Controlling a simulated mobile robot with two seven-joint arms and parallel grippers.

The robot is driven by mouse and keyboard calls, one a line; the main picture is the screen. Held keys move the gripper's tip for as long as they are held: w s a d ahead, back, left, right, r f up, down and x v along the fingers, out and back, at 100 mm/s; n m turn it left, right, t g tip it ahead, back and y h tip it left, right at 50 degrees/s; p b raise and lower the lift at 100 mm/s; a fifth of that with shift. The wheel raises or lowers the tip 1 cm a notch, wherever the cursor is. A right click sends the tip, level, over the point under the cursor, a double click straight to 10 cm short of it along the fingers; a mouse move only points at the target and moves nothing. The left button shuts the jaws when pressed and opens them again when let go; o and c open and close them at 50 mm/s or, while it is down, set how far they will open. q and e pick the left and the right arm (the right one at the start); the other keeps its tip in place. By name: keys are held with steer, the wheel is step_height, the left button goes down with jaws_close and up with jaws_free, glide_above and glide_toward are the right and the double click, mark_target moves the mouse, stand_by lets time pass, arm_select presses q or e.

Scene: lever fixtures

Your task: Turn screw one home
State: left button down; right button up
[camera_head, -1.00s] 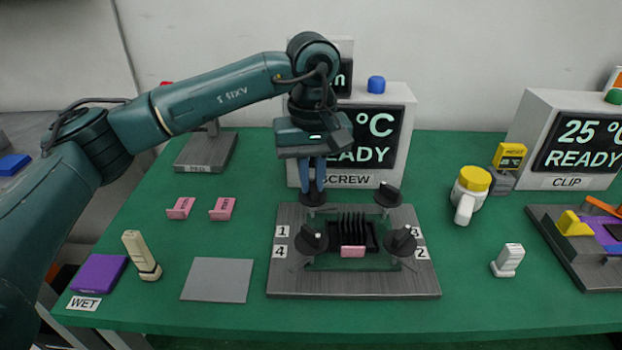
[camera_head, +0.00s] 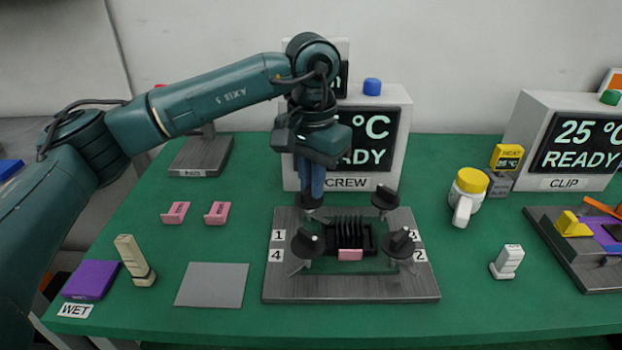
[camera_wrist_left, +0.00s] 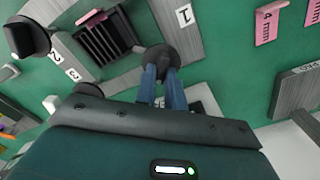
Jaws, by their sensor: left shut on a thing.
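The screw fixture is a grey plate (camera_head: 350,291) with a finned black block (camera_head: 349,232) in its middle and black knobs around it. Screw one's knob (camera_head: 309,201) stands at the back left of the plate, near the label 1 (camera_head: 278,235). My left gripper (camera_head: 310,190) points down from above and is shut on this knob. The left wrist view also shows the blue fingers on the dark round knob (camera_wrist_left: 160,58). The fingers hide part of the knob. The other knobs are at back right (camera_head: 385,198), front left (camera_head: 307,242) and front right (camera_head: 399,243). My right gripper is not in view.
A grey display box (camera_head: 393,160) reading READY stands behind the plate. A yellow-lidded bottle (camera_head: 468,195) and the clip fixture (camera_head: 590,270) are to the right. Two pink pieces (camera_head: 217,212), a grey mat (camera_head: 212,285) and a beige tool (camera_head: 134,260) lie left on the green table.

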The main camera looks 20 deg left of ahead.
arm_select(q)
steer(key=shift+m, duration=0.6)
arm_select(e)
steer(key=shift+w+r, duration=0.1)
arm_select(q)
steer(key=c, duration=1.5)
jaws_free()
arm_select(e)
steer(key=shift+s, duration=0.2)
